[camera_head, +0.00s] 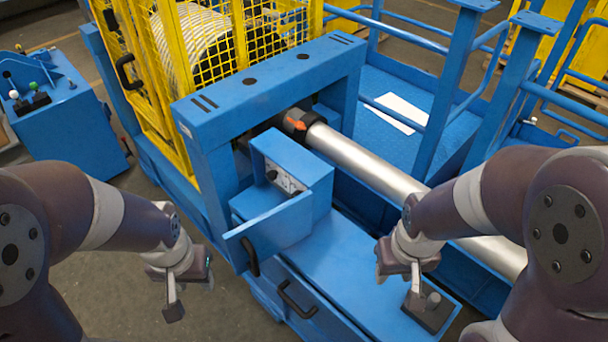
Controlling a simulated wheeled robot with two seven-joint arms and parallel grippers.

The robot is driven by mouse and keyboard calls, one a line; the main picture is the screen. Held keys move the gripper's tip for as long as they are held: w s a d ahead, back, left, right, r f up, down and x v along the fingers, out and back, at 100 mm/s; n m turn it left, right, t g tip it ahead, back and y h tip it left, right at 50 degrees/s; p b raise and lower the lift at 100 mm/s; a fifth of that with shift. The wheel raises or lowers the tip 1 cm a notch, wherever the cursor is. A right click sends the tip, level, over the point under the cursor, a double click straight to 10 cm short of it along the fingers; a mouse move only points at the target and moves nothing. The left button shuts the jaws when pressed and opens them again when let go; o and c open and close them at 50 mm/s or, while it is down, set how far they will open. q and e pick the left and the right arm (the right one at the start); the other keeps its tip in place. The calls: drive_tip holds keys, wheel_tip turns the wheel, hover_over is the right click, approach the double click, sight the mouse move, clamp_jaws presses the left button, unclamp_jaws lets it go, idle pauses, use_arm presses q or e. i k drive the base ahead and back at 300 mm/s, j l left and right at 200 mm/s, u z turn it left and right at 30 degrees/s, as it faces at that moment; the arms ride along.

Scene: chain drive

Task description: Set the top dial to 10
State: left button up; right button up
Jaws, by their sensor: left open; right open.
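A blue control box (312,165) stands on the blue machine bed in the middle of the view. Its door (272,232) is swung open toward me. Inside is a pale panel (286,178) with a dark knob (271,175) near its upper left. The door hides the lower part of the panel, and the scale marks are too small to read. My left gripper (190,288) is open and empty, left of and below the box, apart from the door. My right gripper (399,286) is open and empty, right of and below the box, above the bed.
A steel shaft (370,168) runs behind the control box. A blue frame (265,84) and yellow cage (172,95) stand behind.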

sight(271, 176)
drive_tip(key=i+j+z, duration=0.25)
drive_tip(key=j, duration=0.35)
drive_tip(key=i+j+z, duration=0.1)
drive_tip(key=i+j, duration=0.15)
drive_tip(key=i+j+z, duration=0.15)
drive_tip(key=j, duration=0.2)
